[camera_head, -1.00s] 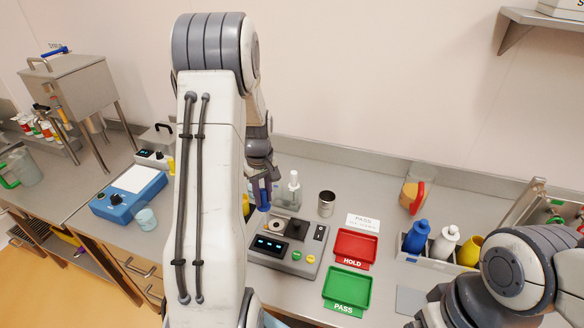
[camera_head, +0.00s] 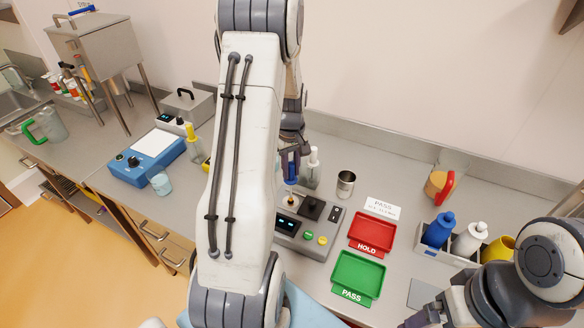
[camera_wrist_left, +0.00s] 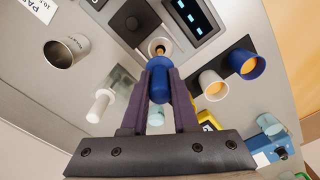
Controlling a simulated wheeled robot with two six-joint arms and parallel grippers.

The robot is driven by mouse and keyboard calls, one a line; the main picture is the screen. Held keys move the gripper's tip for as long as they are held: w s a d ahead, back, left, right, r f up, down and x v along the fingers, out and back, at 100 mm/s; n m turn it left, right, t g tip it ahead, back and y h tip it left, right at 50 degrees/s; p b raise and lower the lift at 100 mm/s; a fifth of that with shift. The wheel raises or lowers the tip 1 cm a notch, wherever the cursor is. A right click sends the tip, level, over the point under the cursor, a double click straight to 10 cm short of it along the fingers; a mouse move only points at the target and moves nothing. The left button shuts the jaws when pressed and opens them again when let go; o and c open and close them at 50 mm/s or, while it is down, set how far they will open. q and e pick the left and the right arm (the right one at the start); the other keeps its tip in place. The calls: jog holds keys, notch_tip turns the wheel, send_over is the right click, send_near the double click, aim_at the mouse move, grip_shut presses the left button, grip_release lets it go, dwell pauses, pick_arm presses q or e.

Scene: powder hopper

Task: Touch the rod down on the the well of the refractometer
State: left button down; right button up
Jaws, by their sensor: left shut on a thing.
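The refractometer (camera_head: 318,241) is a grey box with a display, a black block and coloured buttons, standing on the bench. Its round well (camera_wrist_left: 152,45) shows as a pale ring in the left wrist view. My left gripper (camera_head: 291,163) is shut on the blue handle of the rod (camera_wrist_left: 158,84); the rod (camera_head: 291,181) points down. In the left wrist view the rod's amber tip overlaps the well. I cannot tell whether it touches or stays just above. My right gripper (camera_head: 427,316) is partly in view at the lower right edge, its jaws unclear.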

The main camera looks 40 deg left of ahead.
pick_arm(q)
jog(key=shift+s+f, duration=0.1)
jog(key=shift+f, duration=0.25)
dwell(1.9)
notch_tip(320, 180, up, 5)
jog(key=p, duration=0.4)
jog(key=shift+r, duration=0.15)
jog(key=shift+d, duration=0.1)
